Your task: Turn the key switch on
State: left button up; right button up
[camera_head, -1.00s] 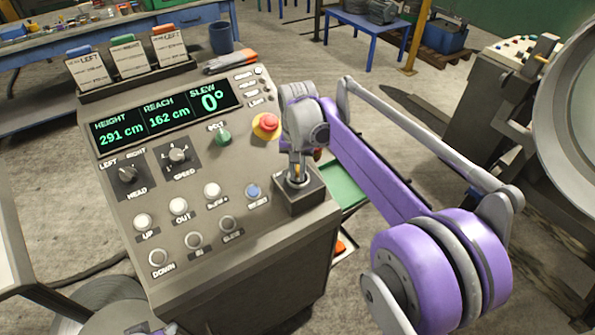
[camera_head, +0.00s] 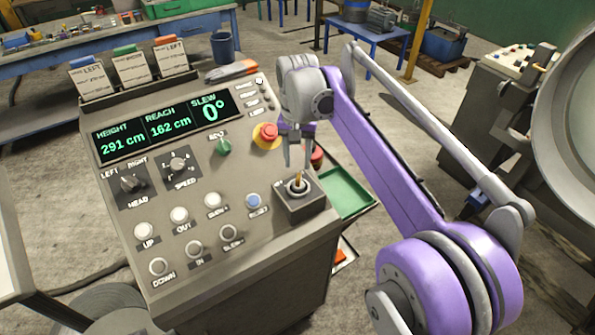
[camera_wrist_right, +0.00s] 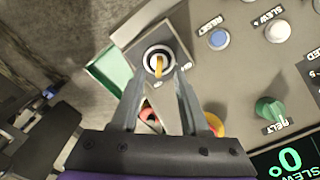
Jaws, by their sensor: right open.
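The key switch (camera_head: 298,188) is a round dark ring with a yellow key standing in it, on a raised square box at the console's lower right corner. It also shows near the top of the right wrist view (camera_wrist_right: 158,60), with the yellow key pointing toward my fingers. My right gripper (camera_head: 298,163) is open and empty just above and behind the key. In the right wrist view the two fingertips (camera_wrist_right: 160,78) lie on either side of the key's line, apart from it. The switch's label is too small to read. My left gripper is out of view.
The console (camera_head: 180,200) carries a red emergency stop (camera_head: 267,133), a green knob (camera_head: 223,146), a blue button (camera_head: 253,200) and several white buttons. Its display (camera_head: 165,123) reads slew 0°. A green tray (camera_head: 345,192) sits low at right. A blue table (camera_head: 100,55) stands behind.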

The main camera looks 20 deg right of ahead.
notch_tip(320, 180, up, 2)
jog(key=shift+r, duration=0.25)
dwell(0.4)
jog(key=s+a+f+n+t, duration=0.2)
jog(key=s+f+n, duration=0.1)
jog(key=s+f, duration=0.5)
jog(key=s+a+f+n+t, duration=0.3)
jog(key=s+f, duration=0.5)
jog(key=s, duration=0.6)
jog(key=shift+s+a+f+n+t, duration=0.15)
jog(key=shift+f+n+t, duration=0.15)
jog(key=shift+f, duration=0.05)
